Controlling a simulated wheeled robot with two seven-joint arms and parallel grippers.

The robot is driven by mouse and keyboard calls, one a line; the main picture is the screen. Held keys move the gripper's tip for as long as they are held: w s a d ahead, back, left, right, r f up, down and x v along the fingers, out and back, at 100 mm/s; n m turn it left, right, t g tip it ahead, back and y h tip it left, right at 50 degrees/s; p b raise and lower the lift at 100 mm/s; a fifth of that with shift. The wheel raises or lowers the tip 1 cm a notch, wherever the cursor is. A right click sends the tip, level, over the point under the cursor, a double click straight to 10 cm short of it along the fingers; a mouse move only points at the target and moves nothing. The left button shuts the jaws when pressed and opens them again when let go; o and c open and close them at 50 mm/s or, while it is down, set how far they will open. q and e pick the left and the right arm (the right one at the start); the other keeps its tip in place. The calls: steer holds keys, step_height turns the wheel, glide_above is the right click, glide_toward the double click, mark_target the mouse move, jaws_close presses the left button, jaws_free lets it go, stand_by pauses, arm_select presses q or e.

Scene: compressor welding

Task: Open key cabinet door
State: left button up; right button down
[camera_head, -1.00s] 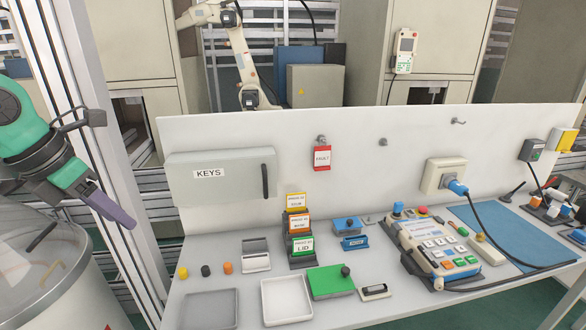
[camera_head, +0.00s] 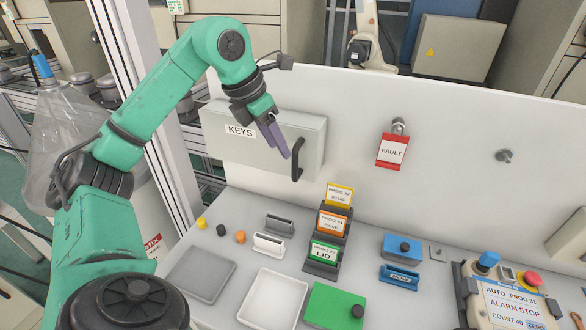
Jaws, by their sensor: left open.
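The grey key cabinet (camera_head: 225,152) with its KEYS label is fixed to the white back panel, its door closed. A black upright handle (camera_head: 297,159) sits at the right side of the door. My left gripper (camera_head: 284,154) is open in front of the door's right part, its purple fingers pointing down just left of the handle. I cannot tell whether a finger touches the handle. The gripper and wrist cover the upper middle of the door. My right gripper is not in view.
A red FAULT tag (camera_head: 391,151) hangs on the panel to the right. Below the cabinet stand a card rack (camera_head: 328,232), trays such as the white tray (camera_head: 273,300), and small coloured knobs. A control box (camera_head: 510,305) is at the lower right.

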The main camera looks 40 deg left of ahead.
arm_select(q)
glide_above(295, 175)
steer(key=f, duration=0.5)
steer(key=shift+s+a, duration=0.3)
steer(key=x, duration=0.2)
steer(key=shift+w+f, duration=0.25)
steer(key=shift+w, duration=0.15)
steer(key=shift+s+a+f, duration=0.1)
steer(key=shift+f, duration=0.1)
steer(key=shift+s, duration=0.2)
steer(key=shift+w, duration=0.1)
steer(key=shift+c, duration=1)
steer(key=shift+w, duration=0.1)
steer(key=c, duration=0.5)
jaws_close()
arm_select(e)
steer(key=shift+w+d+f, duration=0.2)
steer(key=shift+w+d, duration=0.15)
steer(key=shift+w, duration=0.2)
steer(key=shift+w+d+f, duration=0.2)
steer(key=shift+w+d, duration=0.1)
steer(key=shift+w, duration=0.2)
arm_select(q)
steer(key=shift+r, duration=0.1)
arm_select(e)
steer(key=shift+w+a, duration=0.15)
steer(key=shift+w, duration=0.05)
